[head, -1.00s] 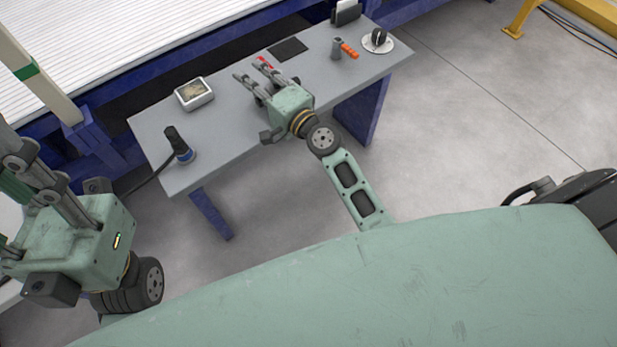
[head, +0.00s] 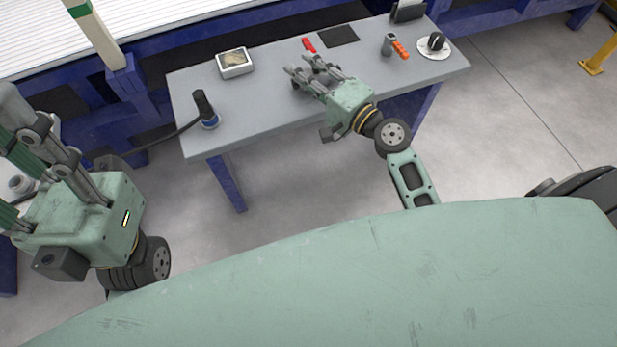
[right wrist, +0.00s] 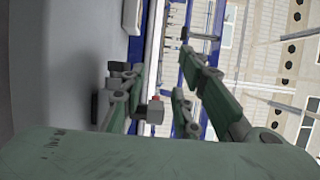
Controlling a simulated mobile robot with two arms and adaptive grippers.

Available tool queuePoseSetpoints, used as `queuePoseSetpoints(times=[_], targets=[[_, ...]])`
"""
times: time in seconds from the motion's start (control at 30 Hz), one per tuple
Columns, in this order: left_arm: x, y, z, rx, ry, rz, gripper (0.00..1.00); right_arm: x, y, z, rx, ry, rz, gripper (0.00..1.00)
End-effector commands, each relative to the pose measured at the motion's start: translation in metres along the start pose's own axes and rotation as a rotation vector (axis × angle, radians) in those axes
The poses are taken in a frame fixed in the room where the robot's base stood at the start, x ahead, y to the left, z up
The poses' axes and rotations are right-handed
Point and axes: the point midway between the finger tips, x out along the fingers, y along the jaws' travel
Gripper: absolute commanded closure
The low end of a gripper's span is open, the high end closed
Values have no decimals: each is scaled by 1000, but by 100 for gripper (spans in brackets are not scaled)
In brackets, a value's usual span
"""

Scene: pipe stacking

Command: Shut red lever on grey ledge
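The red lever (head: 308,45) is at the back of the grey ledge (head: 260,110), left of a dark square plate. Its base is too small to make out. My right gripper (head: 299,64) is over the ledge, just in front of the lever in the head view, its fingers apart and empty. In the right wrist view the fingers of this gripper (right wrist: 152,62) are spread, and a small red bit (right wrist: 156,98) shows between them. My left gripper (head: 20,115) is at the left edge, away from the ledge; its fingertips are cut off or unclear.
On the ledge are a white-framed box (head: 234,63), a black knob on a blue collar with a cable (head: 206,110), a dark square plate (head: 339,37), an orange-handled valve (head: 399,48), a black dial on a white disc (head: 436,44) and a dark holder (head: 407,12).

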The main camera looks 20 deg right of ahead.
Motion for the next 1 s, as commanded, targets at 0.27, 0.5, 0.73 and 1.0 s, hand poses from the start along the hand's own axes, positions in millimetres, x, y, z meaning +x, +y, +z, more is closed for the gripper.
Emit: queuePoseSetpoints(times=[0.27,0.5,0.73,1.0], targets=[[-4,0,1,0,0,0,60,-47,2,2,-7,-6,6,71],[-3,0,1,0,0,0,60,-52,19,49,-192,-138,101,71],[-3,0,1,0,0,0,60,-67,42,86,-370,-260,207,71],[-3,0,0,0,0,0,60,-95,75,119,-584,-402,357,71]])
